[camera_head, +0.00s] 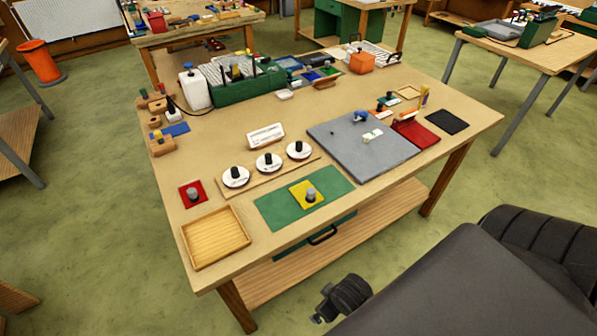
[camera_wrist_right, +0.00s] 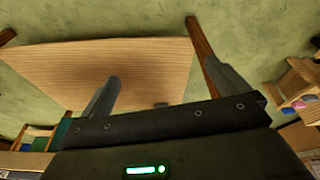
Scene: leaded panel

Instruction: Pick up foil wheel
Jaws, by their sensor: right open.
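Nothing in view can be singled out for sure as the foil wheel. Three white discs (camera_head: 268,162) with black knobs sit on a wooden strip on the workbench. A small blue item (camera_head: 360,117) and a small pale piece (camera_head: 372,135) lie on a grey board (camera_head: 335,150). My right gripper (camera_wrist_right: 160,72) is open and empty in the right wrist view, with a plain wooden surface beyond its fingers. My right arm fills the lower right of the head view, off the bench's front. My left gripper is not in view.
A shallow wooden tray (camera_head: 215,262), a green mat (camera_head: 270,212) with a yellow square, and a red square (camera_head: 192,194) lie near the front. A green rack (camera_head: 240,90), a white bottle (camera_head: 195,88) and an orange pot (camera_head: 362,62) stand behind. Bare bench lies left of centre.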

